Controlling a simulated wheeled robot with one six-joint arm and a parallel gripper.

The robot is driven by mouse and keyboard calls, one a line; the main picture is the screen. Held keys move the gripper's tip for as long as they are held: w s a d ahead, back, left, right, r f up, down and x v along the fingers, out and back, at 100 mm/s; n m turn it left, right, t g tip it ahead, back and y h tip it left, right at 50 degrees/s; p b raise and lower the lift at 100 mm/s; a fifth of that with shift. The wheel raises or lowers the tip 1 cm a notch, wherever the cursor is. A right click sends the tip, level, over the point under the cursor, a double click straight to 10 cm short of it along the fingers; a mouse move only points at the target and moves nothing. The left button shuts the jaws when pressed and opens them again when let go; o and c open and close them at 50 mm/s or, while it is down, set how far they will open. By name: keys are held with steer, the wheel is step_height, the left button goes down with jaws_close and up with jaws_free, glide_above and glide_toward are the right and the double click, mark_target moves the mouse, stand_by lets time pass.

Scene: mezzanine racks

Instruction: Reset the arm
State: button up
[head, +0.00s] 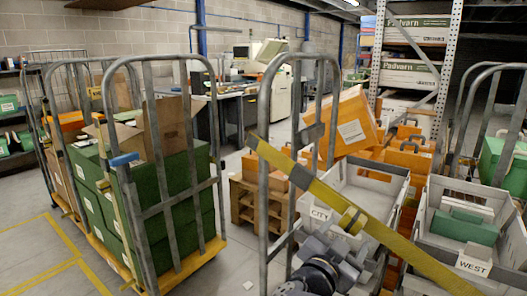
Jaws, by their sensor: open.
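My arm (318,272) rises from the bottom edge, right of the middle. My gripper (352,220) points away from me, with two yellowish fingertips set slightly apart. It is open, and I see nothing held between the fingers. In the picture it overlaps a yellow diagonal strap (410,258) and the grey crate labelled CITY (372,195). I cannot tell how far it is from either, or whether it touches the strap.
A metal cage trolley (190,262) with green boxes (185,165) stands at left. Another upright tube frame (264,190) is close left of my arm. A crate labelled WEST (440,247) is at right. Orange bins (407,160) stand behind. The floor (235,270) between the trolleys is mostly clear.

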mark_target(350, 227)
steer(key=shift+x, duration=2.3)
steer(key=shift+r, duration=0.1)
steer(key=shift+a, duration=0.15)
